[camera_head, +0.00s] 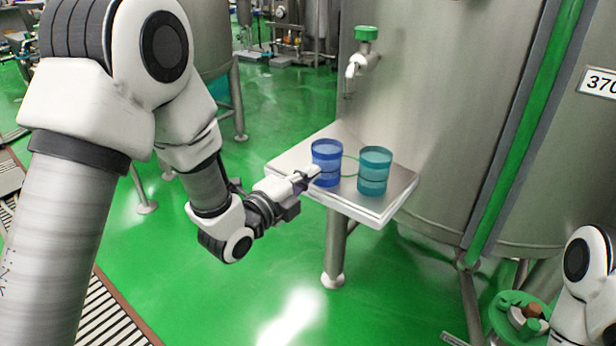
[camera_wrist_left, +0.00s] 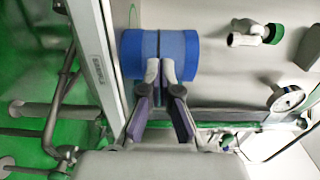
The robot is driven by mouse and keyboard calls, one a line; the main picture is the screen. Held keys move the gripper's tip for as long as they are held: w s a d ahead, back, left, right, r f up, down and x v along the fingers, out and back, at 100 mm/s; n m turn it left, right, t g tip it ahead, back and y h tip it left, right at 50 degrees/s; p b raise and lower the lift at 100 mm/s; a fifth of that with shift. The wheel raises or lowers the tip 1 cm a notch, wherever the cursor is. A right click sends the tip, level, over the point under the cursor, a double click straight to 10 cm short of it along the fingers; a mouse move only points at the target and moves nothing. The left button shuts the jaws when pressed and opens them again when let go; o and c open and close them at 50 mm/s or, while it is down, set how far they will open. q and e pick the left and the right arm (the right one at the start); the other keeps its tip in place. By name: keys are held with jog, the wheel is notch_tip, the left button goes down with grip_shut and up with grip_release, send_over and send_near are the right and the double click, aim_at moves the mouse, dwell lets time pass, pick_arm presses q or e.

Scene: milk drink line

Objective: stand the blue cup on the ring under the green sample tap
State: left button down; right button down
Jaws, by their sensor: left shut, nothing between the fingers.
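The blue cup (camera_head: 327,152) stands upright on the left part of a small steel shelf (camera_head: 393,204). The green ring (camera_head: 350,158) is on the shelf between the blue cup and a teal cup, partly hidden by them. The sample tap with its green handle (camera_head: 366,34) is on the tank wall above. My left gripper (camera_head: 314,172) is shut and empty, its fingertips at the near side of the blue cup. In the left wrist view the closed fingers (camera_wrist_left: 160,72) are in front of the blue cup (camera_wrist_left: 187,55); I cannot tell whether they touch. My right gripper is out of view.
A teal cup (camera_head: 374,171) stands on the right part of the shelf, close to the ring. The large steel tank (camera_head: 440,110) rises right behind the shelf. A green tray with small items (camera_head: 518,318) is at lower right. The floor before the shelf is clear.

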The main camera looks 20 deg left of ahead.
pick_arm(q)
jog(key=x, duration=0.7)
jog(key=shift+w+d, duration=0.1)
jog(key=shift+w, duration=0.15)
jog(key=shift+f, duration=0.15)
